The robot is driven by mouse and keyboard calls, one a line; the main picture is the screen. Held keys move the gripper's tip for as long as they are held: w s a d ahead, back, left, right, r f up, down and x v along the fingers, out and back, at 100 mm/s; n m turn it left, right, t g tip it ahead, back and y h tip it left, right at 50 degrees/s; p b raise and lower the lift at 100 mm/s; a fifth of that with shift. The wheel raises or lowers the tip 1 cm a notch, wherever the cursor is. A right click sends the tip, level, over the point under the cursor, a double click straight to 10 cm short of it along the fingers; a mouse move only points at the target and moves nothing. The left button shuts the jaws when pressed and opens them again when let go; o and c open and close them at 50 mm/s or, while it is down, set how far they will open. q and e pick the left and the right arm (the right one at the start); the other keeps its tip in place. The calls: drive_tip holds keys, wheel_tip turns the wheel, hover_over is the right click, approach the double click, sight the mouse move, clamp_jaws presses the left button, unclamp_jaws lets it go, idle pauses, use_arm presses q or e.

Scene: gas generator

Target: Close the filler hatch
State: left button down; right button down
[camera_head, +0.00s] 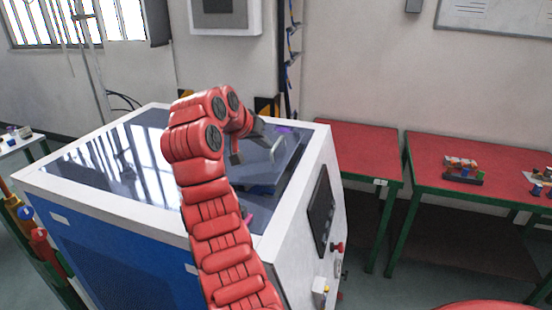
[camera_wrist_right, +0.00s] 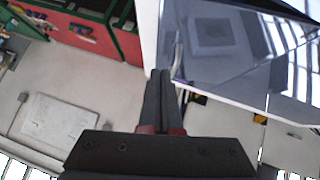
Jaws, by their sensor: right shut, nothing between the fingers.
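The generator (camera_head: 90,208) is a blue and white cabinet with a dark glossy top. The filler hatch (camera_head: 266,172) is a dark panel at the right part of this top; my right arm hides part of it. It looks raised at an angle, but I cannot tell how far. In the right wrist view the hatch area (camera_wrist_right: 211,32) is a dark, see-through-looking panel, and a thin pale handle-like bar (camera_wrist_right: 178,55) stands by the fingertips. My right gripper (camera_head: 266,142) is over the hatch; its fingers (camera_wrist_right: 165,72) are shut and empty, close to that bar. My left gripper is not in view.
A control panel (camera_head: 320,207) and knobs (camera_head: 338,247) are on the cabinet's right face. Red tables (camera_head: 358,142) stand behind it on the right, one with small parts (camera_head: 462,170). A wall box (camera_head: 225,18) hangs behind. Air above the cabinet's left part is clear.

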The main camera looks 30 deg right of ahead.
sight(284, 166)
drive_tip(key=x, duration=0.4)
drive_tip(key=shift+w+d+f+b, duration=0.15)
drive_tip(key=shift+d+f+b, duration=0.25)
drive_tip(key=shift+b, duration=0.25)
drive_tip(key=shift+f+p, duration=0.15)
drive_tip(key=shift+p, duration=0.2)
drive_tip(key=shift+d+f+p, duration=0.25)
drive_tip(key=shift+f+p, duration=0.3)
drive_tip(key=shift+f, duration=0.45)
drive_tip(key=shift+s+d+f, duration=0.1)
drive_tip(key=shift+s+f, duration=0.25)
drive_tip(key=shift+f, duration=0.45)
